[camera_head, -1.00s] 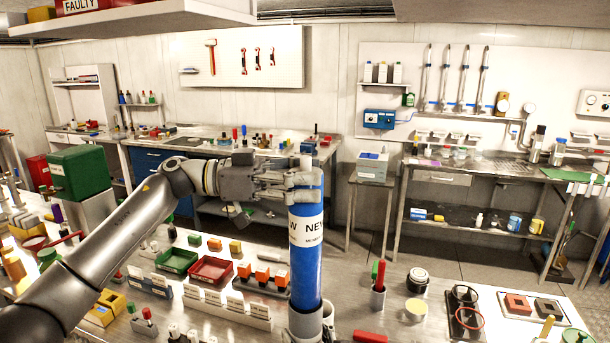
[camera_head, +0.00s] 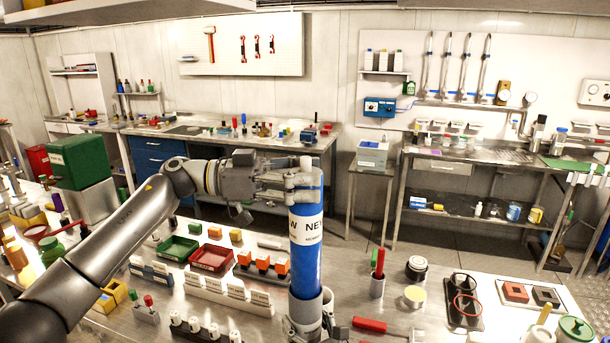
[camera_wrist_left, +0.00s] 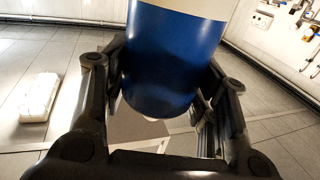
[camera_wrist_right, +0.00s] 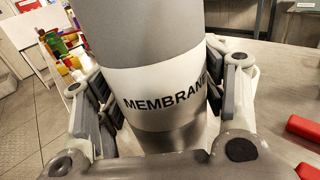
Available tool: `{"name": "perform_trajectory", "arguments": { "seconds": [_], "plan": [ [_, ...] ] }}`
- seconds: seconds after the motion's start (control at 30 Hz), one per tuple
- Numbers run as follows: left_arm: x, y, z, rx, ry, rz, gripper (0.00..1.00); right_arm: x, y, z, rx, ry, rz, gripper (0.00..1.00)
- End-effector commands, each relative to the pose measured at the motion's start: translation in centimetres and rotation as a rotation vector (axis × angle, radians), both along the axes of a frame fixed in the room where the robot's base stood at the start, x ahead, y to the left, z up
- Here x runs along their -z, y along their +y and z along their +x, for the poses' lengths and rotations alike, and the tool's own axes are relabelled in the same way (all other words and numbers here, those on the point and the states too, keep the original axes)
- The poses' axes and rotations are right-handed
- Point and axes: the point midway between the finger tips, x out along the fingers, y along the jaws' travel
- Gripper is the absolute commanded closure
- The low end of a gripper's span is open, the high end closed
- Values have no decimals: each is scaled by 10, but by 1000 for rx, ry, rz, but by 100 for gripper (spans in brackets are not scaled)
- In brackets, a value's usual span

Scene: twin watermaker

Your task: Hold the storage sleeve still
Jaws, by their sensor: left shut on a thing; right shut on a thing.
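The grey storage sleeve (camera_head: 306,312) stands upright at the bottom of the head view. My right gripper (camera_head: 312,328) is shut around it there. The right wrist view shows the sleeve (camera_wrist_right: 150,45) between the fingers, with a white band reading "MEMBRAN…". A blue cylinder (camera_head: 306,260) labelled "NEW" stands upright above the sleeve, its lower end seemingly inside the sleeve's mouth. My left gripper (camera_head: 303,182) is shut around the cylinder's top. The left wrist view shows the blue cylinder (camera_wrist_left: 172,60) between the fingers.
Left of the sleeve on the table are a white rack (camera_head: 228,292), a red tray (camera_head: 211,258) and a green tray (camera_head: 177,248). At right are a red-handled tool (camera_head: 369,324), a cup with pens (camera_head: 377,285) and a black stand (camera_head: 463,302).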

Motion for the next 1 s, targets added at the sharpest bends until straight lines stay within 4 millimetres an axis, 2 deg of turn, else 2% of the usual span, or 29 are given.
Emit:
{"name": "perform_trajectory", "arguments": {
  "seconds": [1.0],
  "plan": [
    [23,0,0,-1,0,-3,67,0,0,0,0,0,0,72]
  ]
}}
